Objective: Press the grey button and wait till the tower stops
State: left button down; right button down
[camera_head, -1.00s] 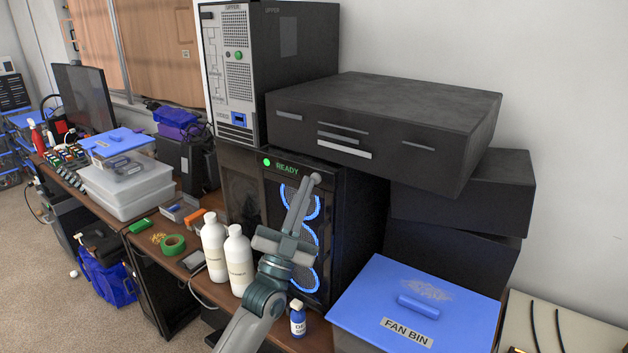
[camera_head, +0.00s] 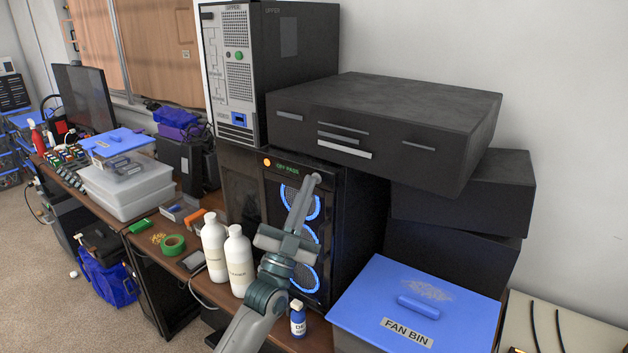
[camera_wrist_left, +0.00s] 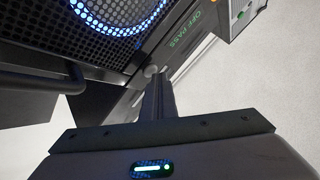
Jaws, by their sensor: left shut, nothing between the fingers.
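The black tower (camera_head: 352,225) stands on the desk under the dark boxes. Its front has blue-lit fan rings (camera_head: 303,202), an orange light (camera_head: 266,162) and green text that reads "OFF PASS". The text also shows in the left wrist view (camera_wrist_left: 205,12). My left gripper (camera_head: 313,182) is shut and empty, its tip at the upper front of this tower. In the left wrist view, a small round grey button (camera_wrist_left: 150,71) sits right at the fingertips (camera_wrist_left: 159,80). I cannot tell whether they touch. My right gripper is in neither view.
A grey-fronted tower (camera_head: 228,70) with a green button stands above left. White bottles (camera_head: 238,262) and a small blue bottle (camera_head: 298,322) stand close to my left arm. A blue-lidded fan bin (camera_head: 395,285) is at right. A wide dark box (camera_head: 390,115) overhangs the black tower.

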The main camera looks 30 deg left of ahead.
pick_arm(q)
jog(key=shift+s, duration=0.8)
jog(key=shift+a+p, duration=0.1)
jog(key=shift+p, duration=0.2)
jog(key=s+p, duration=0.1)
jog(key=s, duration=0.4)
jog(key=shift+a, duration=0.15)
jog(key=shift+f, duration=0.1)
dwell(0.6)
